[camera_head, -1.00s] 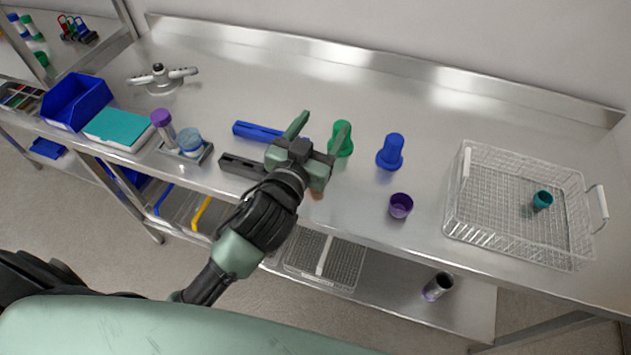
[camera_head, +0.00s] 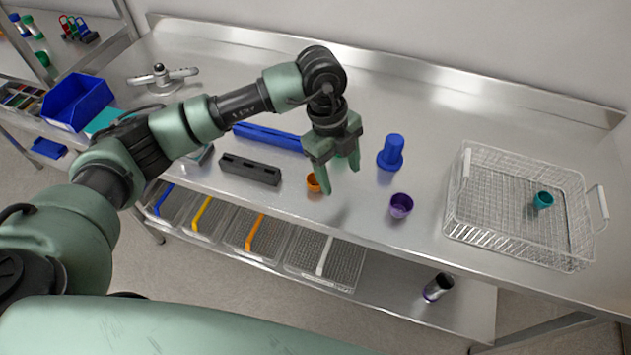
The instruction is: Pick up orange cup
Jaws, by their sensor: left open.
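The small orange cup (camera_head: 313,184) stands on the steel table near its front edge, partly covered by a finger of my left gripper. My left gripper (camera_head: 341,177) points down, open and empty, just above and to the right of the orange cup. I cannot tell whether a finger touches the cup. My right gripper is not in view.
A purple cup (camera_head: 401,206) and a blue cup (camera_head: 390,153) stand to the right. A wire basket (camera_head: 462,213) holding a teal cup (camera_head: 543,201) is farther right. A black block (camera_head: 250,170) and a blue bar (camera_head: 268,136) lie to the left.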

